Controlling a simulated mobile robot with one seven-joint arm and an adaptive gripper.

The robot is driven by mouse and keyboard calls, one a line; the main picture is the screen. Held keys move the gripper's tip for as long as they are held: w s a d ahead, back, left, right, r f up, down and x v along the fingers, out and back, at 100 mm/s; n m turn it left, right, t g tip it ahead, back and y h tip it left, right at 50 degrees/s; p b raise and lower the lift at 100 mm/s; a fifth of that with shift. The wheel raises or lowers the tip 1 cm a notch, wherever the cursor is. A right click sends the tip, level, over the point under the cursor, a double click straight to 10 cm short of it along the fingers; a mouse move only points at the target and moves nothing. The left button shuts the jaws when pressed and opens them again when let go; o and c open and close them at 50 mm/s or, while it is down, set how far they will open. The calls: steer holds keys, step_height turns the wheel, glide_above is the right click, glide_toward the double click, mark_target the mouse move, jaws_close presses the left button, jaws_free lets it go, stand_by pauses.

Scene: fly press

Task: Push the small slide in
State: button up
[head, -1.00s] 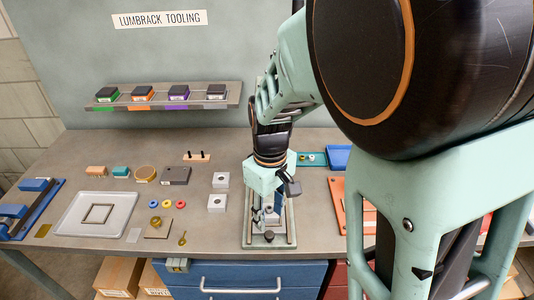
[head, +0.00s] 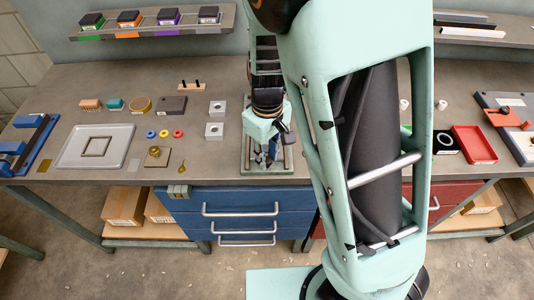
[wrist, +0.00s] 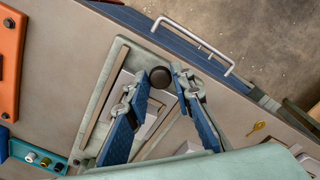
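The small slide's fixture is a pale plate with rails (wrist: 97,113) on the bench; it also shows in the head view (head: 247,163). A dark round knob (wrist: 160,76) stands at its front end, toward the drawers. My gripper (wrist: 164,80) points down over the fixture, its two blue fingers apart. The knob lies between or just beyond the fingertips; I cannot tell whether they touch it. In the head view my gripper (head: 265,158) hides most of the fixture, and I cannot make out the knob there. A light metal block (wrist: 156,108) shows between the fingers.
A blue drawer unit (head: 240,205) is below the bench's front edge. Left of the fixture stand two pale blocks (head: 215,130), a brass key-like piece (head: 209,165) and a grey tray (head: 72,150). An orange plate (wrist: 8,55) and a teal tray (wrist: 35,157) lie near the fixture.

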jaws_close()
steer(key=w+b, duration=0.2)
steer(key=w, duration=0.6)
steer(key=shift+d, duration=0.1)
steer(key=shift+w+r, duration=0.1)
steer(key=shift+w, duration=0.2)
steer(key=o, duration=0.6)
jaws_free()
steer(key=shift+w, duration=0.1)
steer(key=shift+c, duration=0.2)
steer(key=shift+s, duration=0.2)
